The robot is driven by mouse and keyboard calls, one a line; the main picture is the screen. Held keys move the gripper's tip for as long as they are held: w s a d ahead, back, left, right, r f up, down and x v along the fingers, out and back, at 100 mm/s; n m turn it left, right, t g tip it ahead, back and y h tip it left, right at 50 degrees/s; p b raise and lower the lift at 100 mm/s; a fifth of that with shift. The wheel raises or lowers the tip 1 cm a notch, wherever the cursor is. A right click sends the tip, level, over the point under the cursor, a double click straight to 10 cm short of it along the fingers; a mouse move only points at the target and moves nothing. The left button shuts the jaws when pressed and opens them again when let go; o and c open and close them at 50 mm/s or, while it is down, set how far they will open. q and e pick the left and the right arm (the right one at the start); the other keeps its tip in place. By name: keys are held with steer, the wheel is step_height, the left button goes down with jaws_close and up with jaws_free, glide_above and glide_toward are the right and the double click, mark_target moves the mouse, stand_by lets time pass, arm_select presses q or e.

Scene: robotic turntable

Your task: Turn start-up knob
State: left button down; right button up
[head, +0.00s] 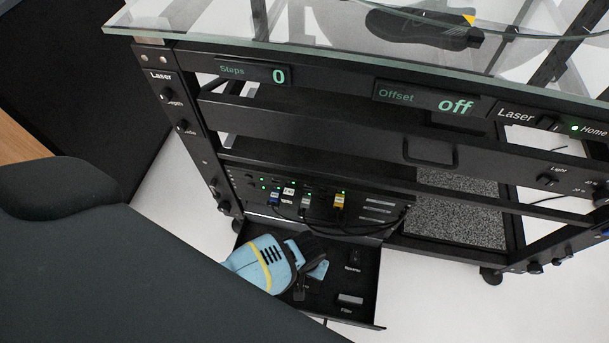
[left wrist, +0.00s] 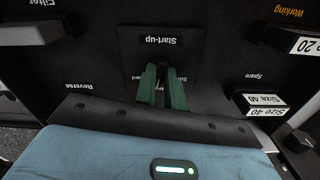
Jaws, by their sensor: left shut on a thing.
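The start-up knob sits on a black panel below a white "Start-up" label, which reads upside down in the left wrist view (left wrist: 158,40). The knob is dark and mostly hidden between the fingers. My left gripper (left wrist: 161,86) has green fingers closed close together just below the label, shut on the knob. In the head view my left gripper, with its blue and yellow body, reaches from the left over the pulled-out black tray (head: 365,290) low on the rack. Its fingertips are hard to make out there. My right gripper is in neither view.
The tray also carries a "Reverse" switch (head: 354,257) and a grey "Filter" block (head: 350,299). Above it is a connector panel with cables and green lights. A glass-topped black rack (head: 420,148) stands over the tray. "Steps" reads 0 and "Offset" reads off.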

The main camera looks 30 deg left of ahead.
arm_select(q)
steer(key=shift+n, duration=0.9)
steer(key=shift+p, duration=0.3)
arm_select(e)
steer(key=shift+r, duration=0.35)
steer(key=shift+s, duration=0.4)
arm_select(q)
steer(key=c, duration=1.5)
jaws_free()
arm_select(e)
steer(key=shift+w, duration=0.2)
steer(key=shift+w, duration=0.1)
